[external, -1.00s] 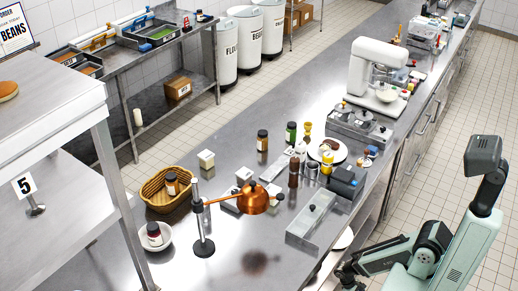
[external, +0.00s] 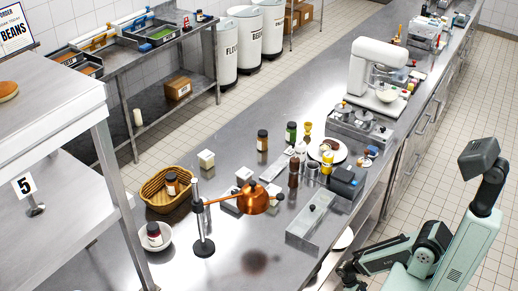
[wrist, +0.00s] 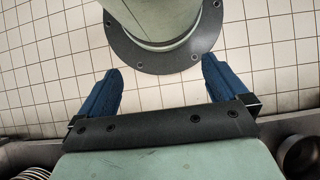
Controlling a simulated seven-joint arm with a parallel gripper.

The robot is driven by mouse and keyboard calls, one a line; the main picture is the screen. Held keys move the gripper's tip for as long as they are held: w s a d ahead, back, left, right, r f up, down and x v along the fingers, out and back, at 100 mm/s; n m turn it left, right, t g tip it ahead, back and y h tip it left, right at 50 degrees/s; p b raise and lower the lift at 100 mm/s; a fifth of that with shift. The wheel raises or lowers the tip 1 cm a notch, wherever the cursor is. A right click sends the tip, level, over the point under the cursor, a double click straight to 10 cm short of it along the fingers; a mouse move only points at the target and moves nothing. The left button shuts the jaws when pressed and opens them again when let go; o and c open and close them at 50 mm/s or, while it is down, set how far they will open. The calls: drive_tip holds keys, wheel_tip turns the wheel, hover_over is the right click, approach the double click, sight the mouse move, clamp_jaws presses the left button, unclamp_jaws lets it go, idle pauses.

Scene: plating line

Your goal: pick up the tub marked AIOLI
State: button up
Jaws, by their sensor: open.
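Small pale tubs stand on the steel counter (external: 130,262) in the external view. One tub (external: 206,159) is behind the basket, and another tub (external: 244,176) is behind the copper lamp. Their markings are too small to read, so I cannot tell which is AIOLI. My gripper (external: 346,277) is low at the counter's right side, well away from both tubs. In the wrist view my gripper (wrist: 161,70) has its two blue fingers spread apart, with nothing held between them. No tub shows in that view.
A copper lamp (external: 254,199) on a stand and a wicker basket (external: 157,196) holding a jar are near the tubs.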

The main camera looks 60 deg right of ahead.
drive_tip(key=shift+c, duration=0.6)
